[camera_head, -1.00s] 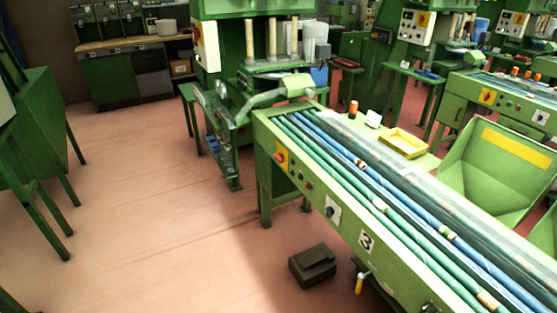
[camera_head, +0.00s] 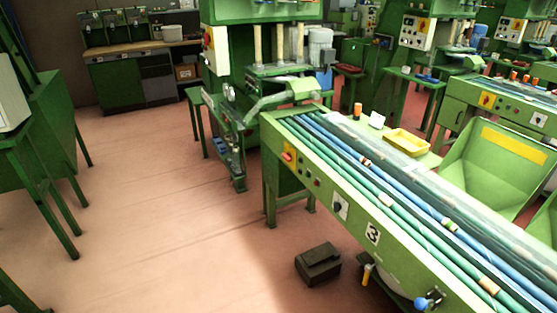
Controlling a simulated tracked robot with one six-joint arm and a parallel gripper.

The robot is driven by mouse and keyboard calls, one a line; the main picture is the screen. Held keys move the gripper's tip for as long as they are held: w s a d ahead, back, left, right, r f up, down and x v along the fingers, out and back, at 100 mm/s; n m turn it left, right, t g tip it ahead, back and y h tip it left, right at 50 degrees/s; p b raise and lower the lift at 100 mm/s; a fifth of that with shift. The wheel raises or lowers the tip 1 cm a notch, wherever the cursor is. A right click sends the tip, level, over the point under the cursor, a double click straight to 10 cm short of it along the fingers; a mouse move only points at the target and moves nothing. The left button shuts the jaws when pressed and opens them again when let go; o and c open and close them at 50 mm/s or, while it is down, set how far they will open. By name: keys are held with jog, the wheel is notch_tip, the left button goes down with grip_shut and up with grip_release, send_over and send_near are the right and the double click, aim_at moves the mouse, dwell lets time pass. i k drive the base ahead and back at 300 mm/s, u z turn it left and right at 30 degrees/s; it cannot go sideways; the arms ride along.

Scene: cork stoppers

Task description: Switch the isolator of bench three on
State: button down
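Bench three is the long green bench (camera_head: 415,262) on the right, with a white "3" plate (camera_head: 373,233) on its front panel. Near the panel's left end is a red rotary knob on a yellow plate (camera_head: 289,157). Small buttons (camera_head: 305,171) follow to its right, then a dark rotary switch on a white plate (camera_head: 340,206). I cannot tell for sure which of these is the isolator; the knob positions are too small to read. My gripper is not in view.
A dark block (camera_head: 318,263) lies on the floor before the bench. A yellow-handled lever (camera_head: 367,274) and a blue knob (camera_head: 421,303) stick out below the panel. A green machine (camera_head: 235,100) stands at the bench's far end. Pink floor (camera_head: 150,210) at left is clear.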

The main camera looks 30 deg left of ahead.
aim_at(287, 158)
jog(key=k, duration=0.45)
jog(key=u, duration=0.55)
jog(key=i, duration=0.9)
jog(key=u, duration=1)
jog(key=i, duration=0.7)
jog(key=u, duration=0.4)
jog(key=i, duration=1.2)
jog(key=z, duration=0.05)
